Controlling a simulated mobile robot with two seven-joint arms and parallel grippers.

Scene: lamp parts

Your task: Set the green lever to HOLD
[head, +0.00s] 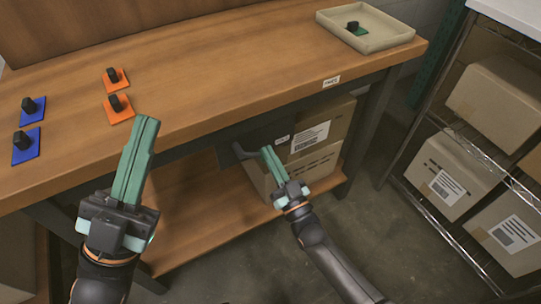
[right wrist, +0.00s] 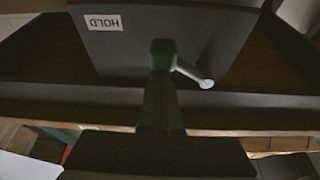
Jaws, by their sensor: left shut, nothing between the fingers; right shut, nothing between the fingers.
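A dark panel (right wrist: 110,50) hangs below the workbench edge, with a white HOLD label (right wrist: 101,22) that reads upside down in the right wrist view. A light grey lever rod (right wrist: 195,76) sticks out from this panel; it looks grey, not green. In the head view the lever (head: 242,152) is just left of my right gripper (head: 266,150). My right gripper is shut and empty, its green fingertips (right wrist: 163,48) close beside the lever; contact cannot be told. My left gripper (head: 146,120) is shut and empty, in front of the bench edge.
The wooden bench (head: 215,70) carries blue plates (head: 26,145) and orange plates (head: 119,108) with black knobs. A beige tray (head: 385,40) holds a green plate with a black knob. Cardboard boxes (head: 322,158) stand on the lower shelf. A wire rack (head: 405,190) stands at right.

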